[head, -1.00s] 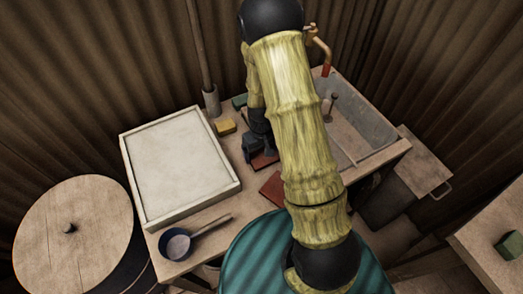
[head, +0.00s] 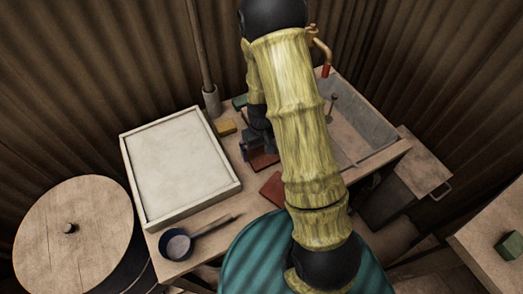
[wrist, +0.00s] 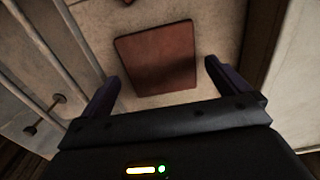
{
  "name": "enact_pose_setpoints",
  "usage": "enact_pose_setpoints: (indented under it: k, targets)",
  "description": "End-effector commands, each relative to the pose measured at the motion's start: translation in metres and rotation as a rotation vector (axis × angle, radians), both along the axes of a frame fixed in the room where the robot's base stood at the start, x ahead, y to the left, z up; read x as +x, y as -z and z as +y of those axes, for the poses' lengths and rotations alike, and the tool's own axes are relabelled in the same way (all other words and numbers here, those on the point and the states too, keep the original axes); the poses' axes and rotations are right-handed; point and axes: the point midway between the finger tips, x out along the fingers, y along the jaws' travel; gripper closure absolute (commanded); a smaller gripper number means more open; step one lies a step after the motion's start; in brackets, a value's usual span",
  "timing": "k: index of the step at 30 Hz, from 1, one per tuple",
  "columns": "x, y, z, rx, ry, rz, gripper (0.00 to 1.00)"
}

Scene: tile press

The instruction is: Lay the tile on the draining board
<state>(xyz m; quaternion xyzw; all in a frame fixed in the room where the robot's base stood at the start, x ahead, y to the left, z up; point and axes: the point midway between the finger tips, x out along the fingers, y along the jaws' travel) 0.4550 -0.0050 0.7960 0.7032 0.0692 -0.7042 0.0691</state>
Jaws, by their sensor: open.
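A reddish-brown square tile (wrist: 157,58) lies flat on the worktop between my fingers' reach in the wrist view; it also shows in the head view (head: 263,161), partly hidden by my gripper. My gripper (wrist: 162,74) is open and empty above this tile, one finger towards each side of it. In the head view my gripper (head: 257,147) is partly hidden by my arm. A second reddish tile (head: 273,188) lies closer to my base. A pale flat board with a raised rim (head: 233,185) lies left of the tiles; I cannot tell whether it is the draining board.
A grey sink (head: 372,125) is at the right of the worktop (head: 200,216). A dark blue pan (head: 178,245) stands at the front left corner. A yellow block (head: 226,126) and an upright pole (head: 210,98) stand at the back.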

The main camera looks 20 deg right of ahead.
Motion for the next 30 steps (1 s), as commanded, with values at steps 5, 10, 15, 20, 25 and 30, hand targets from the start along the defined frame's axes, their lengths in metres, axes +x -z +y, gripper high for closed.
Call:
enact_pose_setpoints:
  k: [5,10,15,20,25,30]
  targets:
    - [0.001,-0.033,0.0,0.0,0.0,-0.005,0.0]
    - [0.001,-0.065,0.0,0.0,0.0,-0.006,0.0]
    - [0.001,-0.09,0.0,0.0,-0.001,-0.004,0.0]
    - [0.0,-0.099,0.0,0.0,0.0,0.0,0.0]
    - [0.0,-0.1,0.0,0.0,0.0,0.0,0.0]
    - [0.0,-0.1,0.0,0.0,0.0,0.0,0.0]
